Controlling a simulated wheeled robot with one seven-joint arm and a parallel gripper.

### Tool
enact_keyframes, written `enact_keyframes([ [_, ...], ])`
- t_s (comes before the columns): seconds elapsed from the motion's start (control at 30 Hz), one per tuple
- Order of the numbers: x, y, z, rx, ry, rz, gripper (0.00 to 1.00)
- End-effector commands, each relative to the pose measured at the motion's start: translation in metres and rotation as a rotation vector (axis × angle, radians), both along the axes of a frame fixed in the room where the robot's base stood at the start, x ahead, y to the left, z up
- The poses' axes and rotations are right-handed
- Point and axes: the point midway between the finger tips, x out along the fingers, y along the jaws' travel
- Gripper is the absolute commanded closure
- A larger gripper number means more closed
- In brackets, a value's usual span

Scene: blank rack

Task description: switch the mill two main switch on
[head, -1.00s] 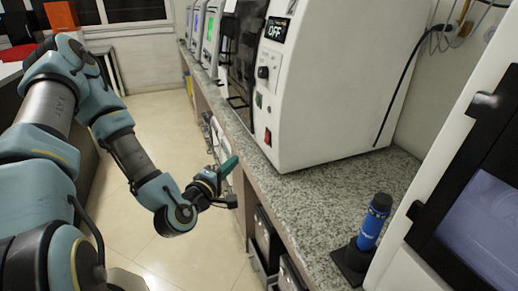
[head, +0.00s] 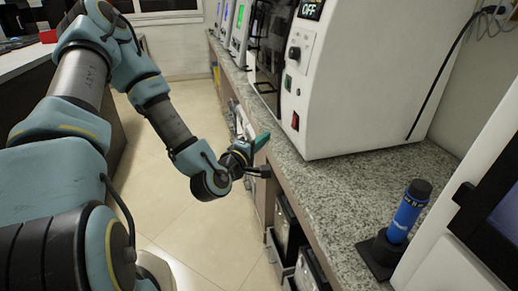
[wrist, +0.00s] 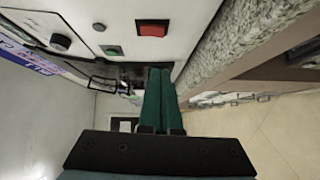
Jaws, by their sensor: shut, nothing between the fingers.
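The white mill (head: 375,70) stands on the counter, and its small display reads OFF. Its front panel carries a red rocker switch (head: 295,121) low down, a green button (head: 288,83) above it and a black knob (head: 294,53). In the wrist view the red switch (wrist: 152,29) is at the top centre, with the green button (wrist: 111,50) to its left. My gripper (head: 262,140) is in front of the counter edge, below and left of the switch and apart from it. Its green fingers (wrist: 160,100) are shut together and empty.
The speckled counter (head: 345,190) runs along the right. A blue cylinder (head: 408,212) stands in a black holder near the front right. More machines with lit screens (head: 240,25) are farther back. The floor (head: 185,240) to the left is clear.

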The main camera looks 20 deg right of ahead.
Motion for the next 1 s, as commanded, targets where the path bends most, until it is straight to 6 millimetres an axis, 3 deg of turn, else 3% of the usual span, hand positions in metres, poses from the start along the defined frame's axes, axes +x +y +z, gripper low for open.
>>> enact_keyframes([
  [0.27, 0.035, -0.046, 0.003, -0.002, -0.001, 0.000, 1.00],
  [0.5, 0.030, -0.077, -0.001, 0.000, 0.001, -0.001, 1.00],
  [1.0, 0.029, -0.084, -0.004, -0.001, 0.000, 0.000, 1.00],
])
